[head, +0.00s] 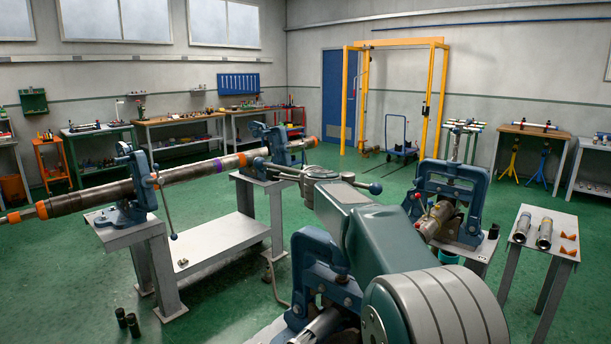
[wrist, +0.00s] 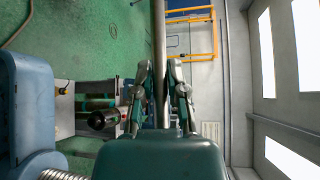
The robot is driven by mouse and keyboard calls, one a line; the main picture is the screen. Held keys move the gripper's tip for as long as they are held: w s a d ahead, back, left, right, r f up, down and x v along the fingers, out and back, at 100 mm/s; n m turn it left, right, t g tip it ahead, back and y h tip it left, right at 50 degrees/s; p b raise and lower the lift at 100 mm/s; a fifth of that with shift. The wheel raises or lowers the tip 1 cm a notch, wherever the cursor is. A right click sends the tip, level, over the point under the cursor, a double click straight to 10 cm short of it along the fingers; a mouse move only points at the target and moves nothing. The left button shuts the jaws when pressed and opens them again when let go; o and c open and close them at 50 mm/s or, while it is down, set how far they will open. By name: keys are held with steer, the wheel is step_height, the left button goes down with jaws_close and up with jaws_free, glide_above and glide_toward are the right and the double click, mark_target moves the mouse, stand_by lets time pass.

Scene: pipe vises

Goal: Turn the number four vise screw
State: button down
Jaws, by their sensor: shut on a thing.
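In the head view the nearest vise is a blue frame (head: 318,272) at the bottom centre, with a grey pipe end (head: 318,328) in it. No number is readable on it. A metal bar with a blue knob (head: 375,188) lies roughly level above it. My gripper (head: 325,176) is at this bar, partly hidden by my arm. In the wrist view its two fingers (wrist: 160,97) are shut on the grey bar (wrist: 160,40), one on each side. A blue casting (wrist: 30,110) and a ribbed metal part (wrist: 60,174) are close at the left. My arm hides the vise screw's top.
Two blue vises (head: 132,188) and (head: 268,142) hold a long pipe (head: 100,194) at the left. Another vise (head: 468,200) with a short pipe (head: 434,220) stands at the right, beside a small table (head: 530,245). Green floor (head: 60,290) is open at the left.

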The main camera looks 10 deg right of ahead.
steer(key=shift+w+f+h, duration=0.2)
steer(key=shift+h, duration=0.1)
steer(key=shift+w+d+m+g+h, duration=0.25)
steer(key=shift+d+m+h, duration=0.25)
steer(key=shift+m+h, duration=0.25)
steer(key=shift+w+d+m+g+h, duration=0.15)
steer(key=shift+w+d+m+h, duration=0.2)
steer(key=shift+d+m+h, duration=0.35)
steer(key=shift+w+d+m+g+h, duration=0.2)
steer(key=shift+w+d+m+h, duration=0.2)
steer(key=shift+h, duration=0.55)
steer(key=shift+s, duration=0.1)
steer(key=c, duration=0.7)
jaws_free()
steer(key=shift+o, duration=0.2)
steer(key=shift+r, duration=0.1)
steer(key=shift+a, duration=0.1)
